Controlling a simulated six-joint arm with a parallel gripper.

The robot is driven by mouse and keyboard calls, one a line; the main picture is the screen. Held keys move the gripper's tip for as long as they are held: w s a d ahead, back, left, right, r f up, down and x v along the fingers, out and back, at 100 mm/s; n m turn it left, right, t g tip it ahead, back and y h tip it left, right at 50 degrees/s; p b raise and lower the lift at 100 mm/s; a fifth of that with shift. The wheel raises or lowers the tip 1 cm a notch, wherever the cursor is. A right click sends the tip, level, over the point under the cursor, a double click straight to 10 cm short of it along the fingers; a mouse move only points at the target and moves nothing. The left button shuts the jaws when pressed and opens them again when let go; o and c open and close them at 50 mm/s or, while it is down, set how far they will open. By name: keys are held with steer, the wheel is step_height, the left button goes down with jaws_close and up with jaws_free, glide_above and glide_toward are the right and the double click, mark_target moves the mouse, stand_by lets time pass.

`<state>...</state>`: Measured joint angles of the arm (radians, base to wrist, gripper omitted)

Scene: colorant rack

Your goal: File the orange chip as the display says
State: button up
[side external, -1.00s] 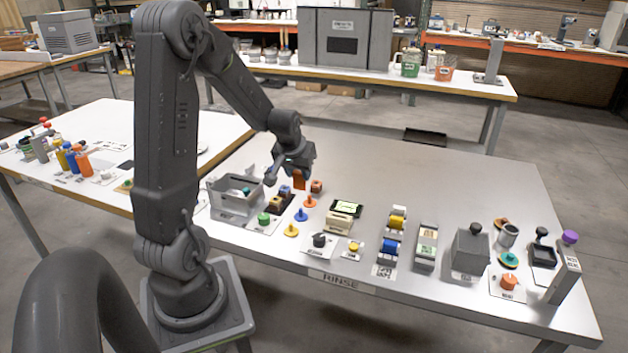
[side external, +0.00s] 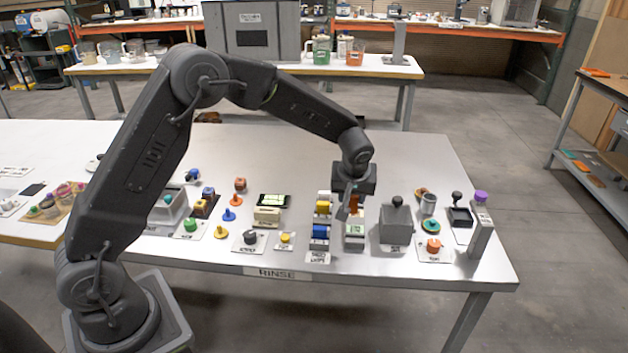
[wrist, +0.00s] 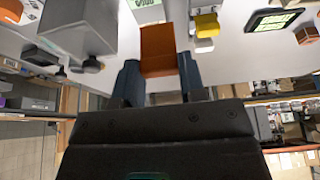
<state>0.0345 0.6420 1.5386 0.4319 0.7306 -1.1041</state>
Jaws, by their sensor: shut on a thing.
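My gripper (side external: 352,205) is shut on the orange chip (side external: 354,203), which hangs below the jaws in the side view. In the wrist view the chip (wrist: 158,48) stands between the two dark fingers (wrist: 158,78). The gripper is over the back part of a narrow rack (side external: 354,243) with pale labels; whether the chip touches it I cannot tell. The display (side external: 273,200), a dark-framed lit screen, stands left of the rack. It also shows in the wrist view (wrist: 272,20), but its writing is too small to read.
A holder with yellow (side external: 323,208) and blue (side external: 320,231) pieces stands close left of the rack. A grey box (side external: 396,227) is close on the right. A grey post with a purple top (side external: 481,225) stands at the far right.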

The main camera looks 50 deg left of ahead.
steer(key=shift+w+d+f, duration=0.1)
steer(key=shift+w+d, duration=0.05)
steer(key=shift+d, duration=0.4)
steer(key=shift+w+d, duration=0.15)
steer(key=shift+d, duration=0.35)
steer(key=shift+f, duration=2.75)
steer(key=shift+f, duration=1.3)
steer(key=o, duration=1.4)
steer(key=shift+c, duration=0.2)
